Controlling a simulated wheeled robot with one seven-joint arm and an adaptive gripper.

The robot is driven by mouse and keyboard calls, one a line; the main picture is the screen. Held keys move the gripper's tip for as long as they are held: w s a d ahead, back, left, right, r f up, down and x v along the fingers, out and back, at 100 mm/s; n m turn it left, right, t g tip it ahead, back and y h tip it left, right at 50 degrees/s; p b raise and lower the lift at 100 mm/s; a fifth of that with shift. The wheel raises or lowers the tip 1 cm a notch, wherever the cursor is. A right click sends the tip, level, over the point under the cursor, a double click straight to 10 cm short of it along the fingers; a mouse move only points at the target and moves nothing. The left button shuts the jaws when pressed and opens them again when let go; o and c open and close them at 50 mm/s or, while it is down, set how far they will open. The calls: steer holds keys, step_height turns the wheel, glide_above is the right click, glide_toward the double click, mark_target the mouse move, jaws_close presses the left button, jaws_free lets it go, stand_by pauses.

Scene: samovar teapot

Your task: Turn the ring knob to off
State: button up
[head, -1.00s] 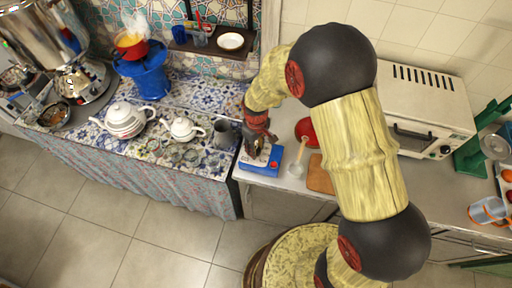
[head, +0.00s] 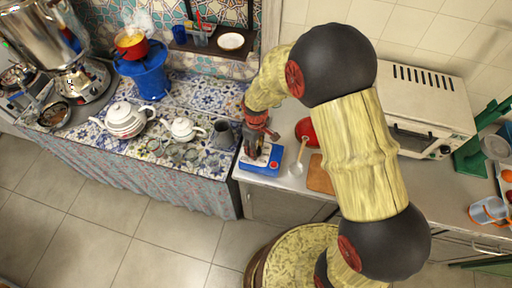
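A small blue appliance (head: 262,170) with a pale top panel (head: 266,153) stands at the left end of the grey counter. A small red spot (head: 273,164) shows on its front right; I cannot tell whether this is the ring knob. No knob's pointer or off mark can be read. My gripper (head: 251,154) points down over the left part of the appliance and hides some of its top. The fingers are dark and small, so I cannot tell whether they touch anything or how far apart they are.
A white ladle (head: 297,168), a red bowl (head: 306,131) and a wooden board (head: 319,177) lie right of the appliance. A toaster oven (head: 425,105) stands behind my arm.

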steer(key=shift+o, duration=1.2)
step_height(320, 180, up, 12)
